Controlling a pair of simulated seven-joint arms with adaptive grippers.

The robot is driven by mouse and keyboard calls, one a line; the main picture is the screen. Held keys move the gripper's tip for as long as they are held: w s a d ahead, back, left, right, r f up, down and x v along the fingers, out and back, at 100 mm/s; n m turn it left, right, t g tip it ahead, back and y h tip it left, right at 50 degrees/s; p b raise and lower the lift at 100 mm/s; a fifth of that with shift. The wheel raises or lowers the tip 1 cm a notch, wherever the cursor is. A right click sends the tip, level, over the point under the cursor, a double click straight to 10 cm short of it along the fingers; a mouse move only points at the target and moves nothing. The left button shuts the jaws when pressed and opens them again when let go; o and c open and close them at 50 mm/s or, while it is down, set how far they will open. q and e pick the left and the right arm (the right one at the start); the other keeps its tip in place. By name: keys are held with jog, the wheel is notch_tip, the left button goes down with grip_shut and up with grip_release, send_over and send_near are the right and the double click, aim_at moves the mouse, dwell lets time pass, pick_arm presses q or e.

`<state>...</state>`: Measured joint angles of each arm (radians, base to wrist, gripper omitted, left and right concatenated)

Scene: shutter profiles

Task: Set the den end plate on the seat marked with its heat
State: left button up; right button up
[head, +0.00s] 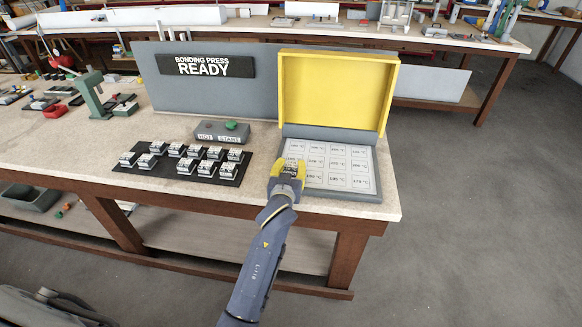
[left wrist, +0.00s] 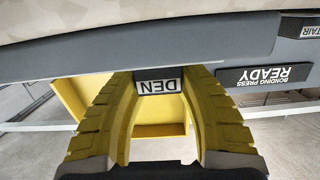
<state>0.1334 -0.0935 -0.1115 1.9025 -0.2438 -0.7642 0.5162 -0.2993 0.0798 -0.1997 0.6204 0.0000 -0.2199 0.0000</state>
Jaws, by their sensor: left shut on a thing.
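My left gripper (head: 287,176) is shut on the den end plate, a small block with a white DEN label (left wrist: 158,86) between its yellow fingers in the left wrist view. In the head view the gripper is at the left front edge of the open press bed (head: 345,190). The bed holds a white sheet of seats (head: 336,163) in rows, each marked with a heat in °C. The gripper covers some seats at the lower left. Whether the plate touches the bed cannot be told. My right gripper is not in view.
The yellow press lid (head: 335,92) stands open behind the bed. A black tray (head: 172,167) with several labelled end plates lies to the left. A button box (head: 222,131) marked HOT and START stands behind the tray. A READY sign (head: 206,66) hangs on the grey panel.

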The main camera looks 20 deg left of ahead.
pick_arm(q)
jog(key=shift+f, duration=0.1)
jog(key=o, duration=1.1)
jog(key=shift+o, duration=0.2)
jog(key=shift+s, duration=0.1)
jog(key=shift+v, duration=3.7)
